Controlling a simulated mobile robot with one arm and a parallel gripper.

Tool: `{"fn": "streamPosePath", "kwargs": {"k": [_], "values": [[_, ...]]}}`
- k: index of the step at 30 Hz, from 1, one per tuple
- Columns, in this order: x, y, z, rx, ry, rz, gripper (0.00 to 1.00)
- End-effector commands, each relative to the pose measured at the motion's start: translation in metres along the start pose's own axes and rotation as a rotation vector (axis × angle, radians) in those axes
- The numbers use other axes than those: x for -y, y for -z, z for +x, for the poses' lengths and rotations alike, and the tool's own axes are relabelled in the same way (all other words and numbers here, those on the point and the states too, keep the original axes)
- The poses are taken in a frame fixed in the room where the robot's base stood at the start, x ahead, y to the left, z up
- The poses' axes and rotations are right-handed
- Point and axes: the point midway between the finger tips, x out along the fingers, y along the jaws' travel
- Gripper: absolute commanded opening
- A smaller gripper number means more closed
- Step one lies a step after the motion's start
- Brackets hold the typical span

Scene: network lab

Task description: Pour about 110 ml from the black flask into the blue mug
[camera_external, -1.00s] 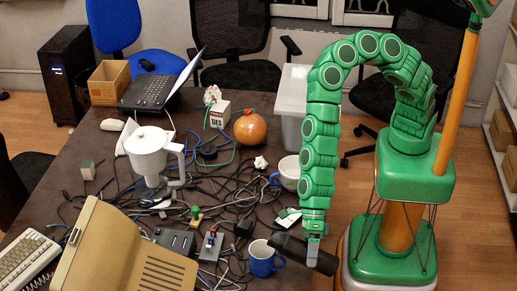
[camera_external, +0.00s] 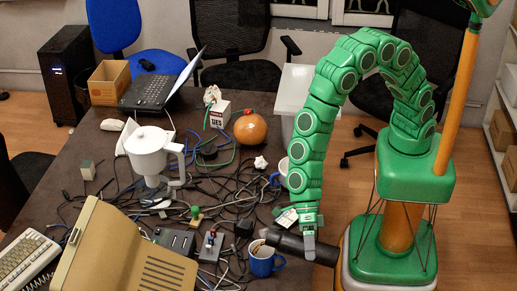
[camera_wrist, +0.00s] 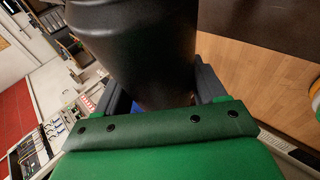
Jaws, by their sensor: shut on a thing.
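The black flask (camera_external: 288,241) lies almost on its side in the air in the external view. Its left end is over the rim of the blue mug (camera_external: 263,264), at the table's front right. My gripper (camera_external: 311,245) is shut on the flask's body, right of the mug. In the wrist view the flask (camera_wrist: 140,45) fills the space between my gripper's two fingers (camera_wrist: 165,100). The mug stands upright; its inside is partly hidden by the flask. I cannot tell whether liquid is flowing or how much is in the mug.
Tangled cables cover the middle of the table. A pale mug (camera_external: 279,177) is partly hidden behind my arm.

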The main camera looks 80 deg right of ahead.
Motion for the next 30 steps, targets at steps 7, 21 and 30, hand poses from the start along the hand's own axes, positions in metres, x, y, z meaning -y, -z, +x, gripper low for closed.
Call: {"fn": "streamPosePath", "kwargs": {"k": [7, 21, 30], "values": [[-0.0012, 0.0030, 0.0002, -0.006, -0.004, 0.006, 0.14], [-0.0021, 0.0065, 0.0007, -0.019, -0.008, 0.017, 0.14], [-0.0026, 0.0073, 0.0008, -0.028, -0.011, 0.026, 0.14]]}}
